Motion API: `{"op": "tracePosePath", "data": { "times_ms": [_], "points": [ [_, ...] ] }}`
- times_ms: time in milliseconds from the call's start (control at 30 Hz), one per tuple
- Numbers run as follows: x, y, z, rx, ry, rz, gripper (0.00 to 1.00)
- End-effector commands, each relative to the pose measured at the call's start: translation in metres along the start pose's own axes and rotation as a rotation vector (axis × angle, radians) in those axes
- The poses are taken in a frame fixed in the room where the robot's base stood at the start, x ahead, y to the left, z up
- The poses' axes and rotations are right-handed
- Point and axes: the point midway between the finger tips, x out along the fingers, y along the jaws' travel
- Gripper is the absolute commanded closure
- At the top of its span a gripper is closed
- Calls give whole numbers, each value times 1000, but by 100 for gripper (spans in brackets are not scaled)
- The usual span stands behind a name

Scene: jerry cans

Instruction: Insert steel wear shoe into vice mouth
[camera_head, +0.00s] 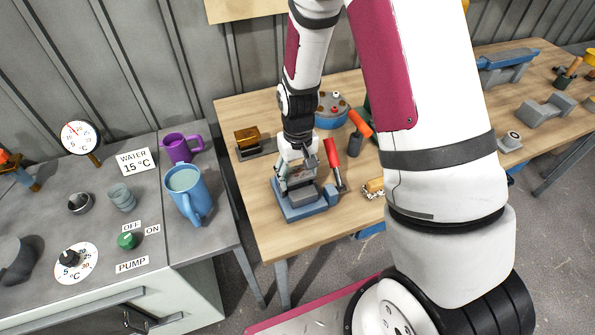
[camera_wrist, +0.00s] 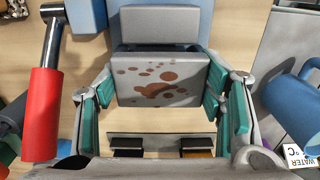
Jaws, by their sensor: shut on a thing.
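The steel wear shoe (camera_wrist: 158,82) is a grey block with brown rust spots. In the wrist view it sits between the teal finger pads of my gripper (camera_wrist: 165,95), which is shut on it. The blue vice (camera_head: 302,211) stands on the wooden bench in the head view, with my gripper (camera_head: 296,178) right over it. In the wrist view a plain grey block (camera_wrist: 160,24), seemingly a vice jaw, lies just beyond the shoe, with blue vice body (camera_wrist: 86,14) beside it. The shoe's lower side is hidden, so I cannot tell whether it is inside the mouth.
A red-handled hammer (camera_head: 331,154) lies right of the vice and shows large in the wrist view (camera_wrist: 42,112). An amber block on a grey base (camera_head: 247,141) and a blue round container (camera_head: 331,108) stand behind. The counter at left holds a blue mug (camera_head: 187,193).

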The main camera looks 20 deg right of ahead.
Motion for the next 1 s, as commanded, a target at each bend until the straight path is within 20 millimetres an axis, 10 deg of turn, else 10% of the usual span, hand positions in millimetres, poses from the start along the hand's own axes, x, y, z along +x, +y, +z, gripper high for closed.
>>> {"op": "tracePosePath", "data": {
  "times_ms": [100, 133, 233, 667, 1000],
  "points": [
    [0, 0, 0, 0, 0, 0, 62],
    [0, 0, 0, 0, 1, 0, 33],
    [0, 0, 0, 0, 0, 0, 14],
    [-7, 0, -1, 0, 2, 0, 14],
    [-68, 0, -2, 0, 7, 0, 14]
  ]
}}
